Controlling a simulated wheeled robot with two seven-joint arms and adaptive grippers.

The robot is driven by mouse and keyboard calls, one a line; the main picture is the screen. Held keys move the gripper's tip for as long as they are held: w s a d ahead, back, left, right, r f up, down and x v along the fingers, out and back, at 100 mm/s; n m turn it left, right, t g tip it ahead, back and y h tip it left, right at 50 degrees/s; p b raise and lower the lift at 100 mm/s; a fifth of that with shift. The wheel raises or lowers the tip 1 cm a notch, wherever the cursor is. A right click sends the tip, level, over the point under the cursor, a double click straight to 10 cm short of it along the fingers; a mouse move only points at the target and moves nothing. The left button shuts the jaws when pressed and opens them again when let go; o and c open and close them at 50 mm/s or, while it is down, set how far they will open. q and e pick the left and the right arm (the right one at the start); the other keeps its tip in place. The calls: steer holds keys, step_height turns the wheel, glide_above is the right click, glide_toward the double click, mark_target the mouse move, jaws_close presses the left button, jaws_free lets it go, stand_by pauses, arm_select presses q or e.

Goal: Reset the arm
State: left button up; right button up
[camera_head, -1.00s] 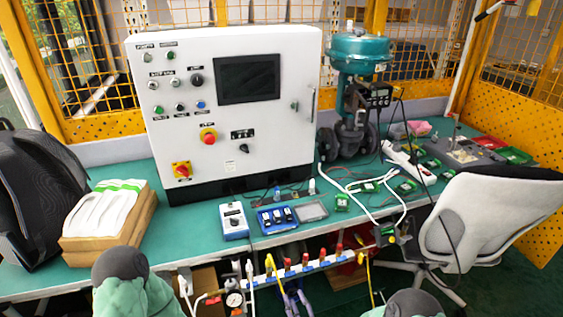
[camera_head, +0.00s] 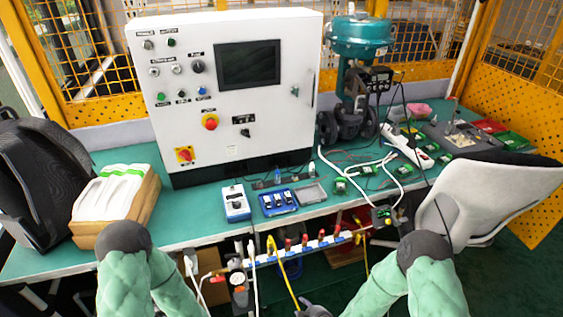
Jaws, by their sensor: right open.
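My right gripper (camera_head: 313,309) shows only in part, dark grey, at the bottom edge right of centre. It is open, in front of the bench and below the pipe manifold (camera_head: 300,247), with nothing seen in it. My right arm, in a green sleeve, bends at a raised dark elbow at the lower right. My left arm's elbow is raised at the lower left and its forearm runs down out of the picture. The left gripper is hidden below the frame. The teal valve actuator (camera_head: 358,37) with its black positioner (camera_head: 377,80) stands at the back of the bench.
A white control cabinet (camera_head: 255,125) stands on the green bench (camera_head: 185,212). A grey chair (camera_head: 487,195) is close to my right elbow. A wooden box (camera_head: 145,200) and black backpack (camera_head: 35,185) are at the left. A yellow hose (camera_head: 283,275) hangs near my right gripper.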

steer(key=s+d+m+g+p, duration=0.2)
steer(key=s+m+g+p, duration=0.1)
steer(key=s+m+g, duration=0.5)
steer(key=s+f+m, duration=0.1)
steer(key=s+m, duration=0.2)
steer(key=s, duration=0.4)
steer(key=shift+s+m, duration=0.3)
